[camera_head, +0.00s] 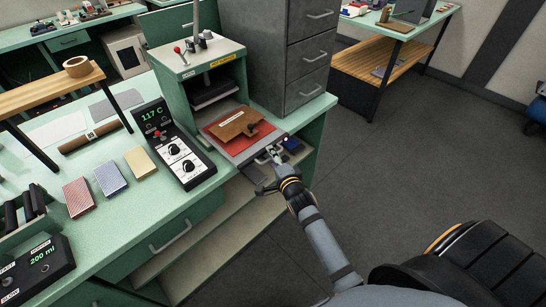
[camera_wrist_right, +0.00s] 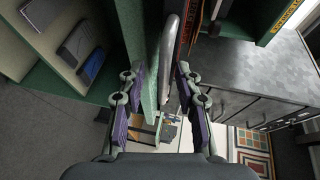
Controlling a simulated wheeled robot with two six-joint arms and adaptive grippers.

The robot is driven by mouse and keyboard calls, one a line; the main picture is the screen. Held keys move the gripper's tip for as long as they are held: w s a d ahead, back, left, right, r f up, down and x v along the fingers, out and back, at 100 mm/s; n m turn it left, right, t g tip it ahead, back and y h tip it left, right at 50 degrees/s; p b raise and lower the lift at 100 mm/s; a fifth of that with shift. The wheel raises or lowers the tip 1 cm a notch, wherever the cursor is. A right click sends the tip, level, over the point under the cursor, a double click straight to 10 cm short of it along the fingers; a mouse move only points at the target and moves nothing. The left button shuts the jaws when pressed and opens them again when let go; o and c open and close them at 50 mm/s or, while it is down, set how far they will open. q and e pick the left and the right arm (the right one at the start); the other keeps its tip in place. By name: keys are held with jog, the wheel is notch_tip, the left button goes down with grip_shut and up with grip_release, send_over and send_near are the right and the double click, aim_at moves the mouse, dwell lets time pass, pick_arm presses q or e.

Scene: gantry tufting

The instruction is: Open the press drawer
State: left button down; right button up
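The press (camera_head: 205,60) is a green housing with a red-knobbed lever on top, standing on the bench. A grey tray with a red mat (camera_head: 232,139) and a brown leather piece (camera_head: 233,124) on it sticks out of the press's front opening. My right gripper (camera_head: 268,174) is at the tray's front edge, by the bench edge. In the right wrist view my right gripper (camera_wrist_right: 160,110) has its purple-padded fingers apart. A silver bar handle (camera_wrist_right: 171,65) lies between them, with no clear contact from both pads. My left gripper is not in view.
A grey drawer cabinet (camera_head: 280,55) stands right beside the press. A 117 C controller (camera_head: 172,147) is left of it on the bench. A lower bench drawer handle (camera_head: 170,238) and open shelf sit below. The floor (camera_head: 400,160) to the right is clear.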

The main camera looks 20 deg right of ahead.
jog(key=shift+s, duration=0.1)
jog(key=s+r, duration=0.2)
jog(key=s, duration=0.9)
jog(key=shift+s+a+r, duration=0.15)
jog(key=shift+s+a, duration=0.15)
jog(key=s+f+n+g, duration=0.2)
jog(key=s+f+n, duration=0.1)
jog(key=f, duration=0.8)
jog(key=s+f+n+g, duration=0.3)
jog(key=f, duration=0.7)
jog(key=s+f+n+g, duration=0.2)
jog(key=s+f+n, duration=0.1)
jog(key=f, duration=0.8)
jog(key=s+d+f+n+g, duration=0.2)
jog(key=s+f, duration=0.6)
jog(key=s, duration=0.4)
jog(key=s+d+f+n+g, duration=0.3)
jog(key=s+f+n+g, duration=0.2)
jog(key=s, duration=0.8)
notch_tip(320, 180, down, 4)
jog(key=shift+s+d+f+n+g, duration=0.15)
jog(key=shift+d+f+n+g, duration=0.15)
jog(key=shift+n, duration=0.8)
